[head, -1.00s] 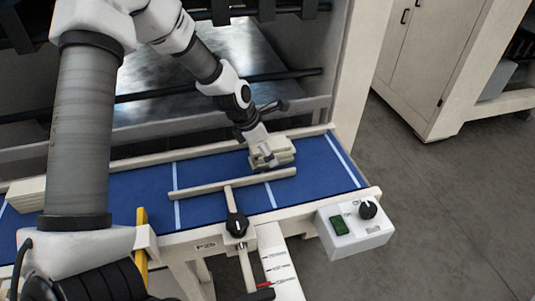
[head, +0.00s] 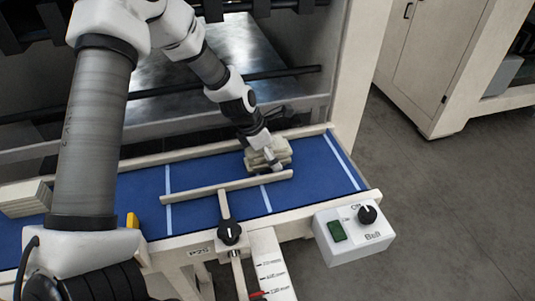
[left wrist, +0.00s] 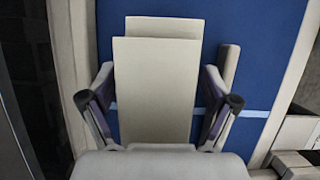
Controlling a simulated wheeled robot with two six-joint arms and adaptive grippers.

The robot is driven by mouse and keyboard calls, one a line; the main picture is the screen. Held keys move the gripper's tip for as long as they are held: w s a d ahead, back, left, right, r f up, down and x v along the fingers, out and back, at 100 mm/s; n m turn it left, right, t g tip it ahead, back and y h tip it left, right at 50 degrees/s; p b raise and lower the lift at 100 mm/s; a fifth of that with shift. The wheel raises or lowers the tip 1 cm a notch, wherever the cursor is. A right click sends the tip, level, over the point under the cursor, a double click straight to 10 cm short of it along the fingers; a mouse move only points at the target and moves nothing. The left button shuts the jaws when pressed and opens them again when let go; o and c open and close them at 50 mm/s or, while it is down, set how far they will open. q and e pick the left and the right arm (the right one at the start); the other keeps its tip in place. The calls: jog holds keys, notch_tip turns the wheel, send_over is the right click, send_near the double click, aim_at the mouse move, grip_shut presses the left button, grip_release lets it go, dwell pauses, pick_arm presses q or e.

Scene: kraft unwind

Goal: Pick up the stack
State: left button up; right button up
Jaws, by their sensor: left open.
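A stack of pale, flat kraft pieces (head: 283,151) lies on the blue belt near its right end, behind a pale guide bar. The stack also shows in the left wrist view (left wrist: 155,90), with its top piece offset from the one beneath. My left gripper (head: 267,158) is at the stack, reaching down from above. In the left wrist view my left gripper (left wrist: 158,118) is open, with one finger on each side of the stack and small gaps visible. The fingertips' height against the stack is hard to tell. My right gripper is not in view.
Another pale stack (head: 25,198) lies at the belt's left end. The guide bar (head: 225,189) with a black knob runs along the belt's front. A control box (head: 353,232) is at the front right. The blue belt (head: 320,172) is clear right of the stack.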

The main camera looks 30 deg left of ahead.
pick_arm(q)
jog(key=shift+s+r, duration=0.1)
jog(key=shift+s, duration=0.05)
jog(key=c, duration=1.2)
jog(key=shift+c, duration=0.2)
